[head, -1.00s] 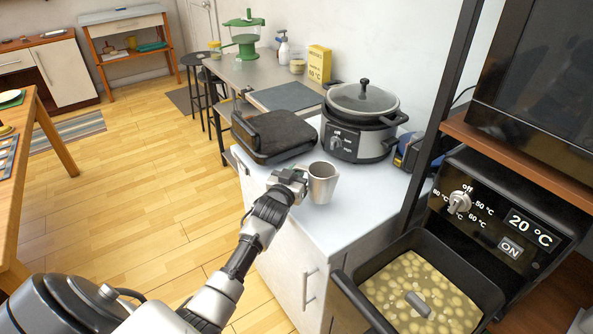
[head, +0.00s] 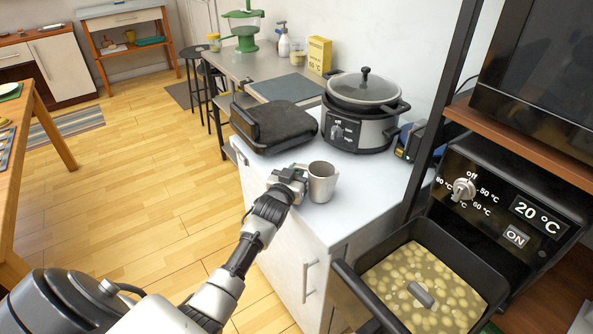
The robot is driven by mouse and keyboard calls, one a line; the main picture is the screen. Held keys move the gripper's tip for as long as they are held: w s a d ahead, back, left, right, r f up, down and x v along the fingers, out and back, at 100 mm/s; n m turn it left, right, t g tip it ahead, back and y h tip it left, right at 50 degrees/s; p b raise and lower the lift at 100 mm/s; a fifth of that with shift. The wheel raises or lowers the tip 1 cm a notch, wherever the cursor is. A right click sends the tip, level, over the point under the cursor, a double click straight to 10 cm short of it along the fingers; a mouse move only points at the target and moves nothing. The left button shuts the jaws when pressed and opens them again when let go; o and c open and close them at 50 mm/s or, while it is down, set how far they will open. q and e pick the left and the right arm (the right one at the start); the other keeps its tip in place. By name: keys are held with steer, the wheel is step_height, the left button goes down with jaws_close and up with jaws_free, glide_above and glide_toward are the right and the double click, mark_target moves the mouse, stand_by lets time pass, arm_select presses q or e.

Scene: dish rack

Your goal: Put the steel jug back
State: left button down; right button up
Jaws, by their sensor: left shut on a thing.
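The steel jug (head: 322,184) stands upright at the front of the white counter (head: 368,190), in the middle of the head view. My left gripper (head: 301,180) reaches in from the lower left and is shut on the jug's left side, where its handle would be. The fingertips and the handle are partly hidden by the gripper itself. I cannot tell whether the jug's base touches the counter or is just above it. My right gripper is not in view.
A black grill (head: 275,126) and a slow cooker (head: 360,112) stand behind the jug. At the right, an open black drawer (head: 345,277) holds liquid with pale pieces, below a dial panel (head: 500,208). Bare counter lies right of the jug.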

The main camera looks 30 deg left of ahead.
arm_select(q)
steer(key=shift+f, duration=0.1)
stand_by(0.3)
steer(key=shift+f, duration=0.35)
steer(key=c, duration=1.1)
jaws_free()
steer(key=shift+c, duration=0.2)
steer(key=c, duration=0.4)
steer(key=shift+s, duration=0.1)
